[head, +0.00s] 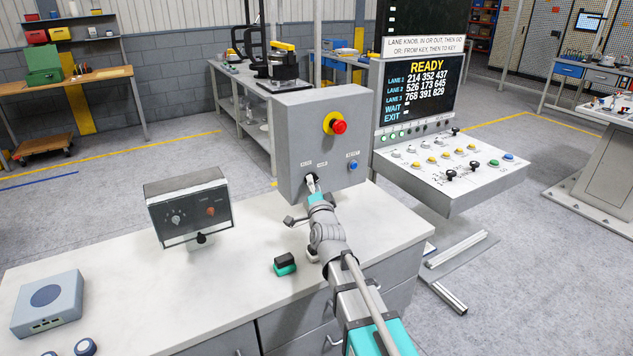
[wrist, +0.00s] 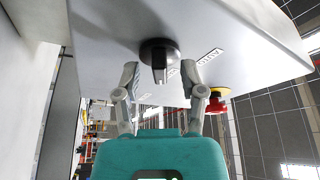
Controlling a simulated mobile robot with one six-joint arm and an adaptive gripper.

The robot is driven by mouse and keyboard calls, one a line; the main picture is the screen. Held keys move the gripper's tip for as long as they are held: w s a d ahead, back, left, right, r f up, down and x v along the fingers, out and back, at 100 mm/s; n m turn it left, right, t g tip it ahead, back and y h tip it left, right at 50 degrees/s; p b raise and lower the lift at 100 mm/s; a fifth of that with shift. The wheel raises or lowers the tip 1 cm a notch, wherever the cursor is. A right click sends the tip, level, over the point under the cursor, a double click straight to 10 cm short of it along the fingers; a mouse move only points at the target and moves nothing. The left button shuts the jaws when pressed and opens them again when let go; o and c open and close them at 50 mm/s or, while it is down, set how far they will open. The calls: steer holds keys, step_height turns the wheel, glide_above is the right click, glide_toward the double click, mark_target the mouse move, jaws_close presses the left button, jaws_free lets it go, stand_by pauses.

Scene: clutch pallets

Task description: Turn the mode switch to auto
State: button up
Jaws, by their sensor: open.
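The mode switch is a black rotary knob (wrist: 159,52) on the front of a grey control box (head: 290,130). In the wrist view, the two fingertips of my gripper (wrist: 159,76) stand apart, one on each side of the knob's grip, with gaps visible. My gripper (head: 313,186) is close to the box face in the head view and partly covers the knob. Two small labels (head: 314,163) sit above the knob; their words are hard to read.
A red emergency button (head: 339,127) on a yellow collar and a blue button (head: 353,166) share the box face. A console (head: 450,170) with several knobs stands to the right. A dark-faced box (head: 187,208) and a green-and-black block (head: 285,264) sit on the white counter (head: 110,235).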

steer(key=shift+w, duration=0.15)
jaws_close()
steer(key=shift+d, duration=0.25)
steer(key=shift+a, duration=0.2)
steer(key=shift+n+b, duration=0.4)
steer(key=shift+n, duration=0.2)
steer(key=n+y+b, duration=0.1)
steer(key=n+y, duration=0.1)
steer(key=n, duration=0.3)
steer(key=n+y+b, duration=0.1)
steer(key=n+y, duration=0.2)
steer(key=n, duration=0.2)
steer(key=n+y+b, duration=0.1)
steer(key=n+y, duration=0.1)
steer(key=n, duration=0.3)
steer(key=shift+w+d+g, duration=0.2)
steer(key=shift+w+g, duration=0.05)
steer(key=shift+g, duration=0.15)
steer(key=shift+y, duration=0.4)
